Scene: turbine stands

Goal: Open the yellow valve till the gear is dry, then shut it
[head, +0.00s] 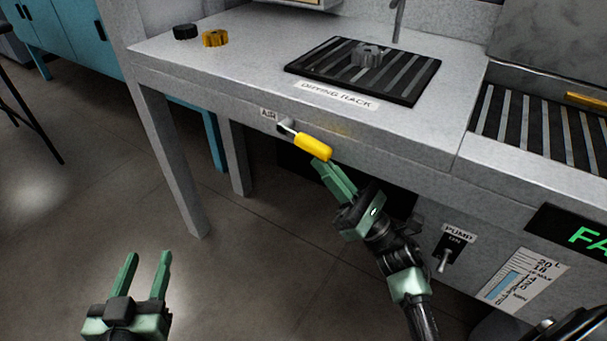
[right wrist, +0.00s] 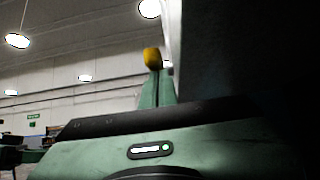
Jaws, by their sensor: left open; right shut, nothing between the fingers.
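The yellow valve handle (head: 313,147) sticks out from the front of the bench beside the AIR label (head: 269,114), pointing right and slightly down. A grey gear (head: 367,56) sits on the dark drying rack (head: 418,84) under a thin nozzle (head: 397,20); I cannot tell whether it is wet. My right gripper (head: 325,168) is shut and empty, its fingertips just below the handle's free end; I cannot tell if they touch. In the right wrist view the yellow handle (right wrist: 151,57) shows at the fingertips (right wrist: 157,75). My left gripper (head: 148,258) is open and empty, low over the floor.
A black knob-like part (head: 186,32) and an orange one (head: 215,38) lie on the bench top's left. The PUMP switch (head: 444,259) and a level gauge (head: 521,282) are on the right front panel. A slatted tray (head: 540,135) is at right.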

